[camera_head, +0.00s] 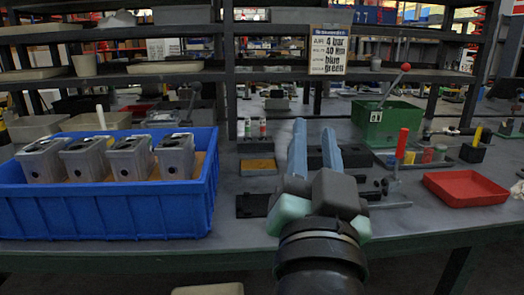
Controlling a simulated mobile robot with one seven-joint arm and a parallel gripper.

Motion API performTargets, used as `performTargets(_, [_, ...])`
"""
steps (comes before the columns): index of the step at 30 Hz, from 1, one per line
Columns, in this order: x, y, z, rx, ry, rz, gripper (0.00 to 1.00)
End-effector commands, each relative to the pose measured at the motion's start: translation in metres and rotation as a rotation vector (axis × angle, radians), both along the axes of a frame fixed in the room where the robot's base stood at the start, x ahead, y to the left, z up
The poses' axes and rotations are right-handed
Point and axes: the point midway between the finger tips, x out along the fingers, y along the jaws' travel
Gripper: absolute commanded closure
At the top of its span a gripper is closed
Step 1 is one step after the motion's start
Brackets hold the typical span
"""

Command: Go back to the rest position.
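My gripper (315,150) reaches forward over the middle of the workbench, seen from behind. Its two blue-grey fingers stand apart, with nothing visible held between them. Behind the fingers is a dark block or fixture (347,156), partly hidden by them. A blue crate (110,216) on the left of the bench holds several grey valve blocks (130,158) in a row. My gripper is to the right of the crate and apart from it.
A red tray (466,187) lies on the right. A green box (387,124) stands behind it, near a red-handled tool (402,143). A yellow-topped block (258,166) and a dark plate (252,205) lie between crate and gripper. Shelves (190,77) with a sign (328,50) rise behind.

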Motion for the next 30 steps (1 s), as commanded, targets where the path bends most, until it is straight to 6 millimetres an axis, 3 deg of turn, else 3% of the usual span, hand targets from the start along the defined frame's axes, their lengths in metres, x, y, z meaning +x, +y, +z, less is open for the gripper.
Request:
performTargets(1, [-0.017, 0.017, 0.037, -0.077, -0.102, 0.005, 0.67])
performTargets(3, [-0.044, 0.036, 0.079, -0.18, -0.234, -0.01, 0.67])
performTargets(7, [-0.109, 0.066, 0.149, -0.343, -0.493, -0.075, 0.67])
performTargets(9, [-0.1, 0.062, 0.185, -0.34, -0.464, -0.075, 0.67])
performTargets(30, [-0.098, 0.062, 0.404, -0.337, -0.453, -0.072, 0.67])
